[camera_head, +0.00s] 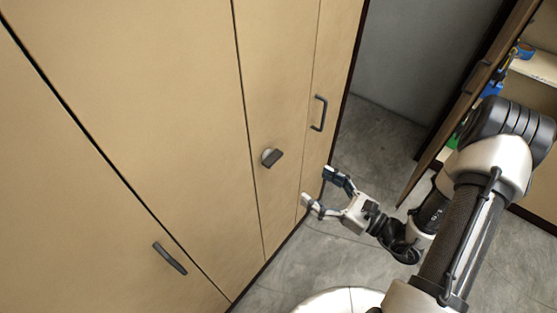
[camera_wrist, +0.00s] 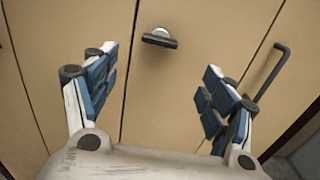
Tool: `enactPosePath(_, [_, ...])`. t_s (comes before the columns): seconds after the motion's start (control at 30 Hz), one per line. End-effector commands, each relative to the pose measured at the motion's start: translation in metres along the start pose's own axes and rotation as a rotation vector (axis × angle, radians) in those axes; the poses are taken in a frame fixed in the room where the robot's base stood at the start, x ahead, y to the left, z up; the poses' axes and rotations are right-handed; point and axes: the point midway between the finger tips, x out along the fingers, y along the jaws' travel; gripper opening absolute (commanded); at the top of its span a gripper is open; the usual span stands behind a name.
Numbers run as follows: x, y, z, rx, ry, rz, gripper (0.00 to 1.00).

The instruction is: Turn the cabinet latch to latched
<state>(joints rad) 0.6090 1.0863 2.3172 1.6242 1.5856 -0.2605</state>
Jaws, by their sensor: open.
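The cabinet latch (camera_head: 271,157) is a dark bar knob on a round pale base, set on a tan cabinet panel. In the wrist view the latch (camera_wrist: 159,38) is ahead, near the top middle, with its bar lying nearly level across the picture. My gripper (camera_head: 318,186) is open and empty, to the right of the latch and below it in the head view. In the wrist view my gripper's fingers (camera_wrist: 160,82) stand wide apart, with the latch beyond them and between their lines. Nothing touches the latch.
A dark bar handle (camera_head: 319,113) is on the panel right of the latch, and another handle (camera_head: 170,258) is at lower left. An open door (camera_head: 470,92) and shelves (camera_head: 535,66) with items stand at right. Grey floor (camera_head: 372,130) is clear beside the cabinet.

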Motion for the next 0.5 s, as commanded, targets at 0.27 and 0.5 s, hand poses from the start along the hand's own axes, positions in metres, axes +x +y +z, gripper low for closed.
enactPosePath(0.27, [0.06, 0.002, -0.001, -0.003, 0.0, 0.009, 0.77])
enactPosePath(0.5, [0.108, 0.002, -0.001, -0.004, -0.001, 0.007, 0.77])
